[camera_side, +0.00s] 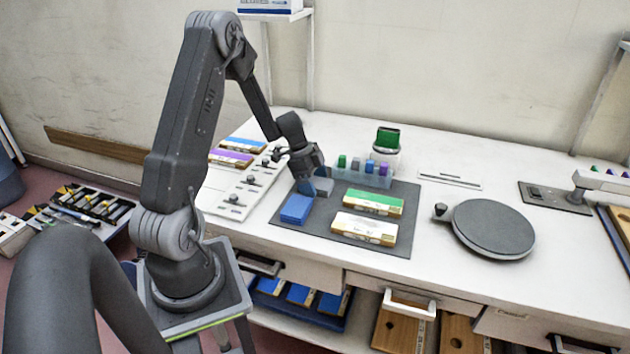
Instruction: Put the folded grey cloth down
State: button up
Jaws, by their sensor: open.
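The folded grey cloth (321,187) lies on the dark mat (400,215), near its back left part. My gripper (307,178) is open and points down at the cloth's left end. The fingers partly hide the cloth, and I cannot tell whether they touch it.
A green-topped block (374,202) and a white-topped block (364,228) lie on the mat. Behind stands a clear rack of coloured bottles (362,174) and a jar with a green top (387,138). A round dark plate (493,228) is at right; white fixtures with knobs (235,198) are at left.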

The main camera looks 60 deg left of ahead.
jog(key=v, duration=1.2)
jog(key=s+d+r+n+y, duration=0.1)
jog(key=d+r+n, duration=0.1)
jog(key=d+r, duration=0.5)
jog(key=s+d+r+n+y, duration=0.1)
jog(key=d+r+n, duration=0.15)
jog(key=d, duration=0.85)
jog(key=s+d+r+n+t, duration=0.1)
jog(key=s+d+n, duration=0.1)
jog(key=s+d, duration=0.3)
jog(key=s+d+r+n+t+y, duration=0.1)
jog(key=s+d+r+n, duration=0.1)
jog(key=s+d, duration=0.3)
jog(key=shift+s+d+t, duration=0.25)
jog(key=shift+d+t, duration=0.05)
jog(key=shift+d, duration=0.75)
jog(key=shift+r+n, duration=0.1)
jog(key=shift+n, duration=0.15)
